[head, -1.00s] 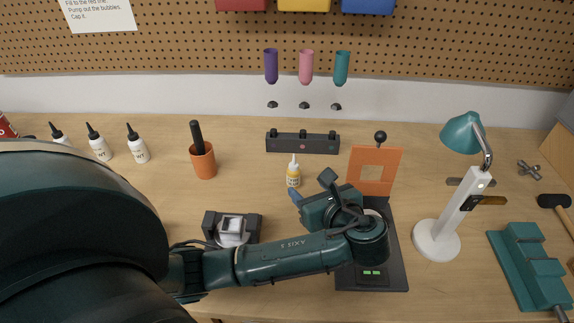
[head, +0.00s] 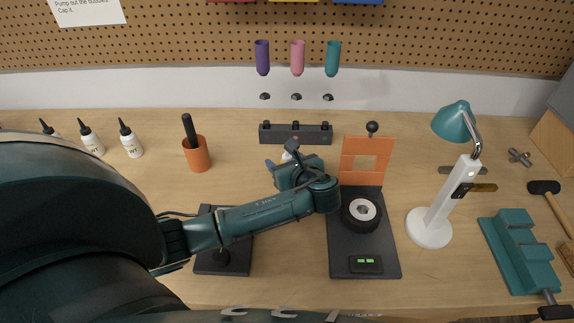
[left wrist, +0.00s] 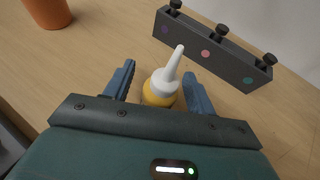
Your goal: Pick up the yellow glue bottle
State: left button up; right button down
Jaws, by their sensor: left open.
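The yellow glue bottle (left wrist: 161,88) has a white top and nozzle and stands upright between the two blue fingers of my left gripper (left wrist: 158,90) in the left wrist view. The fingers are open, one on each side, with a small gap at the right finger. In the head view the left gripper (head: 278,164) reaches over the bottle, so only a bit of its white top (head: 287,156) shows. My right gripper is not in view.
A dark rack (head: 296,133) with coloured dots stands just behind the bottle. To the right is a black stand with an orange panel (head: 366,148) and a wheel (head: 361,211). An orange cup (head: 197,155) and white bottles (head: 131,141) stand to the left.

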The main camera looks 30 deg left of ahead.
pick_arm(q)
jog(key=shift+w+a+f, duration=0.1)
jog(key=shift+a, duration=0.1)
jog(key=shift+c, duration=0.6)
jog(key=c, duration=1)
jog(key=shift+o, duration=0.2)
notch_tip(320, 180, up, 10)
jog(key=shift+r, duration=0.1)
